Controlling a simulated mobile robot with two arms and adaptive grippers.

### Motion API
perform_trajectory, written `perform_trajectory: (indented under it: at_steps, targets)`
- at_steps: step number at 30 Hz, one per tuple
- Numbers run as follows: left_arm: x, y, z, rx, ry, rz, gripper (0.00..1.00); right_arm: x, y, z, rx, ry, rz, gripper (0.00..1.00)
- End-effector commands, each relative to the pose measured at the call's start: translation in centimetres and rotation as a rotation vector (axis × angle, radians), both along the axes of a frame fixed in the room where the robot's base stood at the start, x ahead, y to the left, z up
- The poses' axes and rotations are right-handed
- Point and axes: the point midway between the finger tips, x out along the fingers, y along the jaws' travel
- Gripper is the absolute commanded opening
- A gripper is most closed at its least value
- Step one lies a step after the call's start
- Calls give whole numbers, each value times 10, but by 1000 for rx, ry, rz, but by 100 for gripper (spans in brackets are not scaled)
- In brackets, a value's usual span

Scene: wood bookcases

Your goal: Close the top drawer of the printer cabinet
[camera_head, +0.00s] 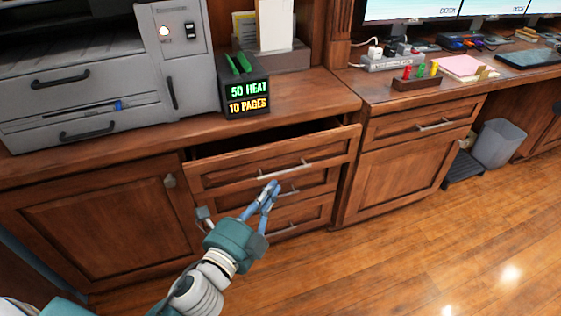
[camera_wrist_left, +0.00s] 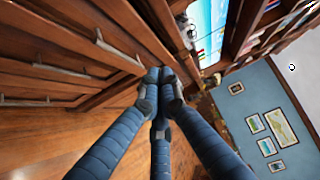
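The printer cabinet (camera_head: 100,220) is the wood unit under the printer. Its top drawer (camera_head: 225,174) is pulled partly out, with a dark gap above its front. A metal bar handle (camera_head: 288,170) runs across that front. The two drawers below look flush. My left gripper (camera_head: 271,188) is in front of the drawers, its fingertips just below the top drawer's handle in the picture; I cannot tell if they touch anything. In the left wrist view, its blue fingers (camera_wrist_left: 160,76) meet at the tips with nothing seen between them. My right gripper is not in view.
The grey printer (camera_head: 100,75) and a dark display box (camera_head: 245,88) stand on the top. A desk cabinet (camera_head: 405,165) adjoins at the right, with a grey bin (camera_head: 498,144) beyond. The wood floor (camera_head: 420,265) in front is clear.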

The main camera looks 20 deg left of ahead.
Motion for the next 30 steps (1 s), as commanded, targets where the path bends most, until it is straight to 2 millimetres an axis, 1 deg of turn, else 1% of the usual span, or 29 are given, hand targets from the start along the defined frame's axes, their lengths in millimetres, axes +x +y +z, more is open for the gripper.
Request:
perform_trajectory:
  at_steps: [2, 4, 8, 15, 19, 21, 25, 30]
  targets:
    - [-1, 5, 1, -3, -2, 21, 0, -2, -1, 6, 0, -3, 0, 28]
    - [3, 5, 3, -3, -4, 26, 0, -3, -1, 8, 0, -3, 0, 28]
    - [21, 3, 5, 0, -6, 24, 0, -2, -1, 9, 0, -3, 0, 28]
    - [73, -4, 4, 0, -6, 23, 0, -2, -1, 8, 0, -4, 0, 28]
    - [99, -7, 3, -1, -5, 23, 0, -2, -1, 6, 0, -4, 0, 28]
    - [108, 1, 2, 3, -2, 24, 0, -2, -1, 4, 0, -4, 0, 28]
    - [120, 10, 2, 1, -2, 22, 0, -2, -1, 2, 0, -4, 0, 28]
    - [128, 17, 2, -1, -1, 21, 0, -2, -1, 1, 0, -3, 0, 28]
